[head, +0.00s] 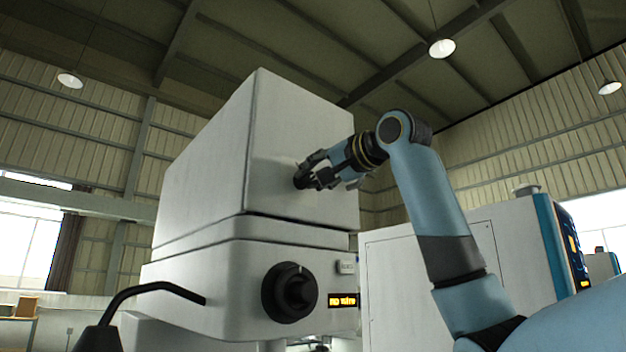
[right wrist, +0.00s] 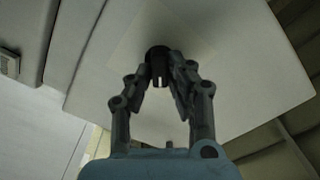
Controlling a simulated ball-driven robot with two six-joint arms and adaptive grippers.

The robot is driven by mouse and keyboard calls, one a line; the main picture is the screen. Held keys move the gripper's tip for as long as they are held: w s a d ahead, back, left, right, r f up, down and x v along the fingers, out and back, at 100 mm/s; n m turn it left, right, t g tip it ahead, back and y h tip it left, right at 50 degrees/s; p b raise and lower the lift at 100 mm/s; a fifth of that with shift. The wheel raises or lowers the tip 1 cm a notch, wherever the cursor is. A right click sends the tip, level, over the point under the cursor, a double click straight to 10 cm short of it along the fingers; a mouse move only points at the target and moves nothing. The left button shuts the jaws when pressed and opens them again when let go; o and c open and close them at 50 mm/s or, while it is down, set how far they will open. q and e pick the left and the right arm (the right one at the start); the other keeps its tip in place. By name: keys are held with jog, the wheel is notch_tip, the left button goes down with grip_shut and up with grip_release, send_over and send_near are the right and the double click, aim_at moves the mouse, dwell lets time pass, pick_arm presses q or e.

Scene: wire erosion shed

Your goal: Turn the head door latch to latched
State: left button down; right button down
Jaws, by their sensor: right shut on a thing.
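The head door latch (right wrist: 158,54) is a small dark knob on the light grey front face of the machine head (head: 265,150). In the head view it is mostly hidden behind my right gripper (head: 306,178). My right gripper reaches the latch from the right, with its fingertips at the face. In the right wrist view, the fingers of my right gripper (right wrist: 164,72) are closed around the latch. I cannot tell from these views which way the latch is turned. My left gripper is not in view.
Below the head is a lower housing with a large black dial (head: 290,291), a lit amber display (head: 343,300) and a small label plate (head: 345,267). A black bent tube (head: 150,288) stands at the lower left. Another cabinet (head: 500,240) stands at the right behind my arm.

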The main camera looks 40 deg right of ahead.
jog(key=m+b, duration=0.1)
jog(key=m, duration=0.3)
jog(key=shift+f+m+b, duration=0.1)
jog(key=shift+m+b, duration=0.2)
jog(key=shift+b, duration=0.1)
jog(key=shift+m+b, duration=0.75)
jog(key=shift+m, duration=1.15)
jog(key=c, duration=1.3)
grip_release()
jog(key=shift+d, duration=0.1)
jog(key=shift+o, duration=0.2)
jog(key=s, duration=1.2)
jog(key=shift+d, duration=0.45)
